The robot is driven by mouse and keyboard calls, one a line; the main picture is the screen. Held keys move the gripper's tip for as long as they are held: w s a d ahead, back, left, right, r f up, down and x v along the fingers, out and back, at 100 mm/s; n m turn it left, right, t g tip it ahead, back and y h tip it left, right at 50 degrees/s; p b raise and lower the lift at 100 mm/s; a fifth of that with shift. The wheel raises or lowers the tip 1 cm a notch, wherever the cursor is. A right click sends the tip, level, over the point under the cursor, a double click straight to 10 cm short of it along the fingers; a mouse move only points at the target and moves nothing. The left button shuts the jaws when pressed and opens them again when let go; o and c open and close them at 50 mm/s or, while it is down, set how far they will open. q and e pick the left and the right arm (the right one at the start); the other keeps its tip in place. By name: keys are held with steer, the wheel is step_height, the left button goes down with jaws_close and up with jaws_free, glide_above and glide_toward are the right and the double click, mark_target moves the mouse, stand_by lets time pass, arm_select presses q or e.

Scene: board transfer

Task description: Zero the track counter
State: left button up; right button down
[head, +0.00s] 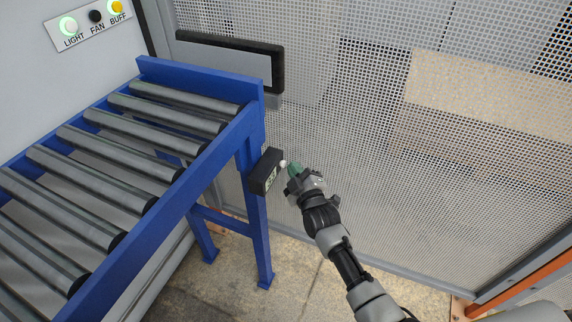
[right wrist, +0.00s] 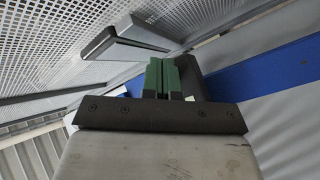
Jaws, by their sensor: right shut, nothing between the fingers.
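The track counter (head: 266,171) is a small black box with a pale digit display, fixed to the blue leg at the end of the roller track. I cannot read its digits surely. A white knob (head: 283,163) sticks out of its right side. My right gripper (head: 293,170) is just right of the knob, its green fingers shut and empty, pointing at it. I cannot tell whether they touch it. In the right wrist view the closed green fingers (right wrist: 163,78) stand before a dark shape, probably the counter. My left gripper is out of view.
The blue roller track (head: 185,190) fills the left side. A perforated mesh wall (head: 350,120) stands behind and right of the gripper. A panel (head: 92,22) with LIGHT, FAN and BUFF buttons is at the upper left. Floor below the counter is clear.

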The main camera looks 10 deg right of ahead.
steer(key=shift+w+a, duration=0.1)
steer(key=shift+a, duration=0.05)
stand_by(0.4)
steer(key=shift+s+d+p, duration=0.45)
steer(key=shift+s+d, duration=0.05)
steer(key=shift+d, duration=0.2)
steer(key=s+d, duration=0.1)
steer(key=s+d+p, duration=0.1)
steer(key=d+p, duration=0.1)
steer(key=d, duration=0.1)
steer(key=shift+s+d, duration=0.1)
steer(key=shift+s, duration=0.3)
stand_by(0.5)
